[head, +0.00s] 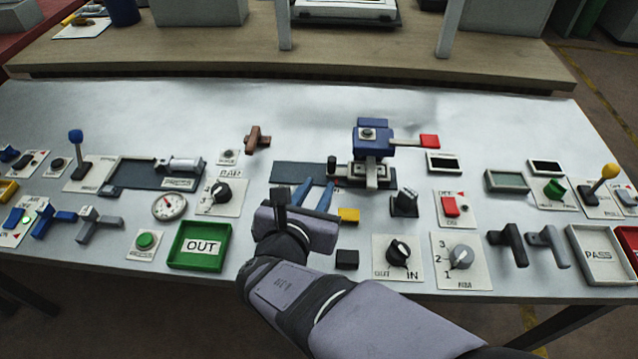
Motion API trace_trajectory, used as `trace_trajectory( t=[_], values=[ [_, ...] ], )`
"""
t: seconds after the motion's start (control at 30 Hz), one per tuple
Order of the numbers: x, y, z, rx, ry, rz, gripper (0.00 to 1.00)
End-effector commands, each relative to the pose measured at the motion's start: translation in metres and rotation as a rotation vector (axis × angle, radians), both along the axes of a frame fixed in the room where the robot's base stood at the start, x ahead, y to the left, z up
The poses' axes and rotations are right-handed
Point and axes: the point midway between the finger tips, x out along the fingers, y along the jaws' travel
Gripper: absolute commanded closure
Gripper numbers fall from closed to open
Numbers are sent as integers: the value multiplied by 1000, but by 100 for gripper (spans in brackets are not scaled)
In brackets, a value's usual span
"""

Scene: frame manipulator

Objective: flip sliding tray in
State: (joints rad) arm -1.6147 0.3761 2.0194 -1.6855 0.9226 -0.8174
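A black rotary knob (397,252) sits on a white plate labelled OUT at left and IN at right, near the table's front. Its pointing direction is hard to tell. A flat dark slab (290,172), which may be the sliding tray, lies left of a small press with a blue head (372,137). My gripper (315,190) has two blue fingers, apart with nothing seen between them. The fingertips are over or near the slab's front edge, left of and beyond the OUT/IN knob. My gripper hides part of the slab; its height above the table is unclear.
A yellow block (348,215) and a black block (346,259) lie just right of my gripper. A numbered knob (460,257) stands right of the OUT/IN knob. The table's back strip is mostly clear.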

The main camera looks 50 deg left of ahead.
Motion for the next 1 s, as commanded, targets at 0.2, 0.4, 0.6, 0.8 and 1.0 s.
trace_trajectory(
  t=[0.2, 0.4, 0.6, 0.8, 1.0],
  values=[
    [-9, -6, 5, 0, 0, 1, 75],
    [-10, -7, 5, 0, 0, 1, 75],
    [-10, -7, 5, 0, 0, 0, 75],
    [-10, -7, 5, 0, 0, 0, 75],
    [-8, -8, 5, 1, 3, -7, 75]
  ],
)
